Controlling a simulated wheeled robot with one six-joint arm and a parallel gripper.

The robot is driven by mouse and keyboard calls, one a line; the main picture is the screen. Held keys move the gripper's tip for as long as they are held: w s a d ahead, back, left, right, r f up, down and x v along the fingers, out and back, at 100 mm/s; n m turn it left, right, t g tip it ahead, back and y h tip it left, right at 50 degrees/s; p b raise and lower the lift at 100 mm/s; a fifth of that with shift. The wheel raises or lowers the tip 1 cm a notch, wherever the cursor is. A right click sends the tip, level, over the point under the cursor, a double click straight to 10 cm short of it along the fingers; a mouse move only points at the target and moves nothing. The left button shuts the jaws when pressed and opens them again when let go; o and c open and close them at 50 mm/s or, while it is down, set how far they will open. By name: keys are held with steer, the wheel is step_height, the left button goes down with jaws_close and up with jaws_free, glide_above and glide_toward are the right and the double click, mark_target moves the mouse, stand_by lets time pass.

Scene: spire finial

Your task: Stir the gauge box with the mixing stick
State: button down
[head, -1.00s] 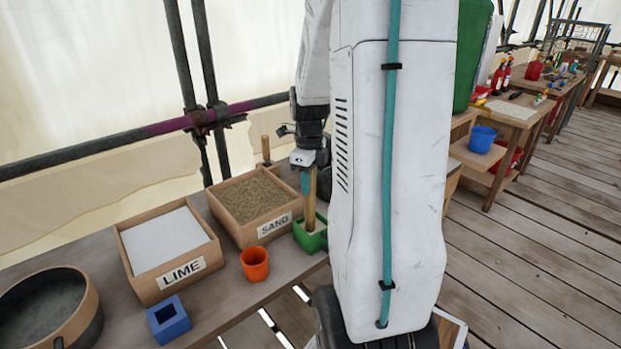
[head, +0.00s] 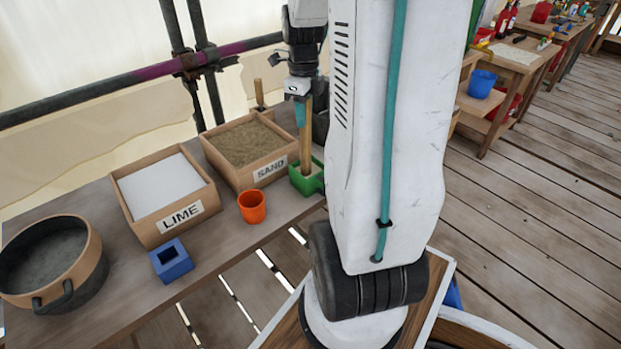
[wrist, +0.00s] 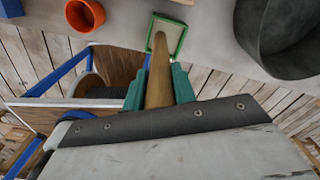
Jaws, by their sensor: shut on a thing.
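My gripper (head: 302,105) with teal fingers is shut on a wooden mixing stick (head: 306,140), held about upright. The gripper also shows in the wrist view (wrist: 158,90), a finger on each side of the stick (wrist: 158,75). The small green square box (head: 307,182), which seems to be the gauge box, stands at the bench's right front, right of the sand box. The stick's lower end reaches into its opening; whether it touches the bottom I cannot tell. In the wrist view the stick's end overlaps the green box's (wrist: 181,42) pale inside.
On the bench stand a sand box (head: 240,175), a lime box (head: 158,232), an orange cup (head: 252,207), a blue square box (head: 171,261) and a round tub (head: 90,270). A dark bucket (wrist: 262,45) is close right of the green box in the wrist view.

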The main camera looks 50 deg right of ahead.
steer(key=shift+r, duration=3.9)
